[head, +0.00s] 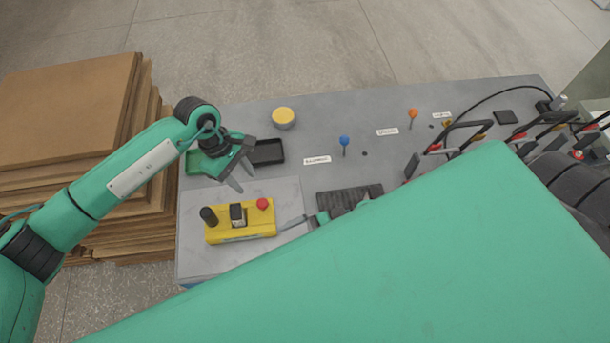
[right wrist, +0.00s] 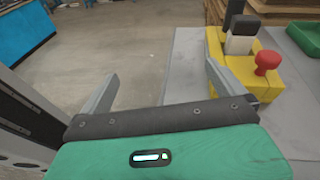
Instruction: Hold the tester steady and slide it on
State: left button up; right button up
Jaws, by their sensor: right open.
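The tester (head: 240,222) appears to be the yellow box with a black knob, a black-and-white middle part and a red button. It sits on a pale panel at the left end of the grey table (head: 350,110). It also shows at the upper right of the right wrist view (right wrist: 245,70). My left gripper (head: 241,181) is open and empty, above and behind the tester. My right gripper (right wrist: 160,75) is open, with nothing between its fingers. One finger lies close beside the tester's right end; contact cannot be told. My green arm hides much of the right gripper in the head view.
A black tray (head: 268,152) and a yellow-topped round tin (head: 284,117) stand behind the tester. A dark ribbed block (head: 350,198) lies to its right. Blue (head: 344,141) and orange (head: 412,113) pins stand farther back. Stacked brown boards (head: 70,100) stand left of the table.

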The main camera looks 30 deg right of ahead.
aim_at(259, 218)
jog(key=w+d+m, duration=0.1)
jog(key=w+d, duration=0.1)
jog(key=w, duration=0.1)
jog(key=w+d+m+t+h, duration=0.1)
jog(key=w+d, duration=0.2)
jog(key=w+d+f+t+h, duration=0.1)
jog(key=w+d, duration=0.1)
jog(key=w, duration=0.2)
jog(key=shift+w+d+m, duration=0.1)
jog(key=shift+d+m, duration=0.05)
jog(key=shift+m, duration=0.25)
jog(key=x, duration=1.3)
jog(key=shift+w+f, duration=0.2)
jog(key=shift+f, duration=0.25)
jog(key=c, duration=1)
jog(key=shift+h, duration=0.3)
